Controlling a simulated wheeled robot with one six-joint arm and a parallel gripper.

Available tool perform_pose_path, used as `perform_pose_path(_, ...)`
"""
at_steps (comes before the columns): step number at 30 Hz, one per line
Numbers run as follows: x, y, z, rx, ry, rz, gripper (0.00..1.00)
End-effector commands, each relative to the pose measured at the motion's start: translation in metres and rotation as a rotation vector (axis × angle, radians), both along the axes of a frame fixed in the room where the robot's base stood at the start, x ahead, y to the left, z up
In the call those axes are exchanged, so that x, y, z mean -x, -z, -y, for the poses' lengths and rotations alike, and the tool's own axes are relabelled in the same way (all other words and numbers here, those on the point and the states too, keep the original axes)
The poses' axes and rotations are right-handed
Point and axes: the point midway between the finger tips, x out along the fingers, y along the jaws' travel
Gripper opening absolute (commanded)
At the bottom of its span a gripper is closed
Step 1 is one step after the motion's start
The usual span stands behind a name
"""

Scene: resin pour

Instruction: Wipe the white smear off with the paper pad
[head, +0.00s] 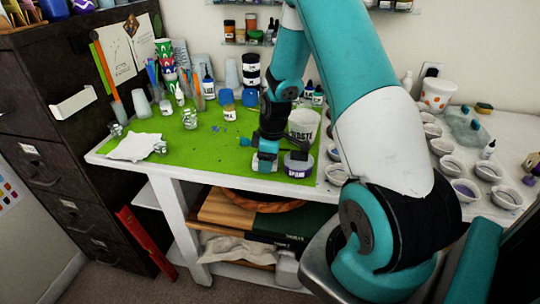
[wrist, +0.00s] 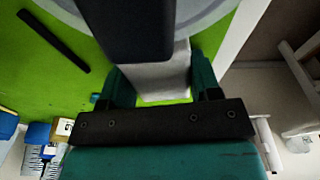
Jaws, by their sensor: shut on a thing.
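My gripper (head: 265,158) is low over the front of the green mat (head: 210,150), just left of a dark lidded jar (head: 298,164). In the wrist view my gripper (wrist: 162,84) has its teal fingers on both sides of a pale grey-white block (wrist: 165,82), which looks like the paper pad. A dark block (wrist: 125,30) hides part of it. I cannot tell whether the pad touches the mat. I cannot make out the white smear in either view; my arm and gripper may cover it.
A white cup marked waste (head: 303,124) stands behind the jar. A crumpled white sheet (head: 133,147) lies at the left of the table. Small jars, cups and brushes stand along the back. Several small bowls (head: 452,166) are at the right. The mat's left middle is fairly clear.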

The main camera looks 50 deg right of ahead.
Motion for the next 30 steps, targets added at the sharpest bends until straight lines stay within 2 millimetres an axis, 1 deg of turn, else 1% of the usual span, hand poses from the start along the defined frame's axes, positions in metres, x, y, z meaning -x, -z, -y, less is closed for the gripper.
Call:
perform_pose_path(3,0.003,0.002,-0.008,-0.001,0.002,-0.001,0.32)
perform_pose_path(6,0.005,-0.001,-0.014,-0.001,0.004,-0.001,0.32)
perform_pose_path(8,0.004,-0.007,-0.014,-0.001,0.003,-0.001,0.32)
perform_pose_path(9,0.003,-0.019,-0.014,0.001,0.004,0.004,0.32)
perform_pose_path(10,0.003,-0.025,-0.013,0.001,0.004,0.004,0.32)
perform_pose_path(11,0.004,-0.025,-0.013,0.0,0.004,0.002,0.32)
perform_pose_path(17,0.003,-0.043,-0.015,0.0,0.002,0.001,0.32)
perform_pose_path(27,0.0,-0.073,-0.022,0.0,-0.01,0.001,0.32)
perform_pose_path(30,0.0,-0.079,-0.024,0.0,-0.013,0.001,0.32)
